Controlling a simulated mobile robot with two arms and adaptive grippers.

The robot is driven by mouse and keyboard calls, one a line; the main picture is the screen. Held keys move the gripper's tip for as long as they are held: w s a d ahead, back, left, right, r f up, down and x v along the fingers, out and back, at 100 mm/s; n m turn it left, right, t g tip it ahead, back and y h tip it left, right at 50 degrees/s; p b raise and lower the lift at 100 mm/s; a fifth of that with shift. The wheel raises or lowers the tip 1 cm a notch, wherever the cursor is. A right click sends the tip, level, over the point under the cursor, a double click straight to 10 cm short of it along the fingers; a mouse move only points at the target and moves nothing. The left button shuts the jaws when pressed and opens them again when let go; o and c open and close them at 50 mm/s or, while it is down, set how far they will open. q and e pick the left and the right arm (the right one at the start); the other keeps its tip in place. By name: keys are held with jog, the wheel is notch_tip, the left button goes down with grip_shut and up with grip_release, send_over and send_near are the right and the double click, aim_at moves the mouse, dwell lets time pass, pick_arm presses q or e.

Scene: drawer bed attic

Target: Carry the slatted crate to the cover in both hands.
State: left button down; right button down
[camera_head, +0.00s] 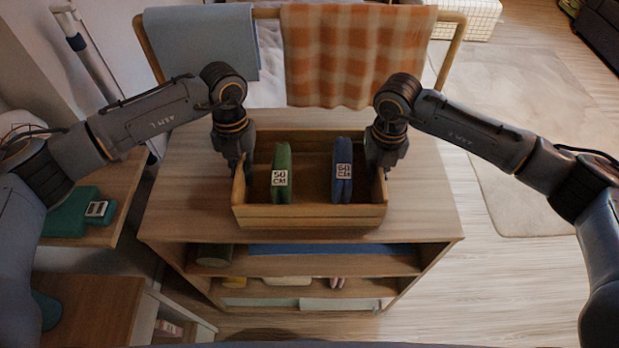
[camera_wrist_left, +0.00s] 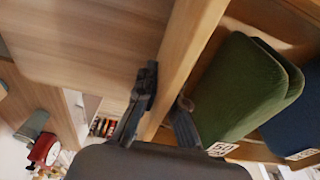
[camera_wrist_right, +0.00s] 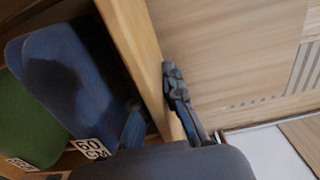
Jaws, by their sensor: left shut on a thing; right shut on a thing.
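The slatted wooden crate (camera_head: 310,217) is upright over the top of a low shelf unit, near its front edge. I cannot tell whether it rests or is slightly raised. It holds a green padded item (camera_head: 282,160) and a blue one (camera_head: 343,160), both with printed labels. My left gripper (camera_head: 239,170) is shut on the crate's left wall, which shows in the left wrist view (camera_wrist_left: 187,55). My right gripper (camera_head: 384,168) is shut on the right wall, seen in the right wrist view (camera_wrist_right: 137,50). I cannot tell which thing is the cover.
Behind the shelf unit (camera_head: 185,190), a wooden rail (camera_head: 452,50) carries a blue-grey cloth (camera_head: 200,42) and an orange checked cloth (camera_head: 355,55). A teal item (camera_head: 68,218) lies on a side surface at left. Open floor (camera_head: 500,270) and a rug (camera_head: 530,190) are at right.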

aim_at(240, 161)
pick_arm(q)
jog(key=shift+r, duration=0.15)
pick_arm(e)
jog(key=shift+r, duration=0.2)
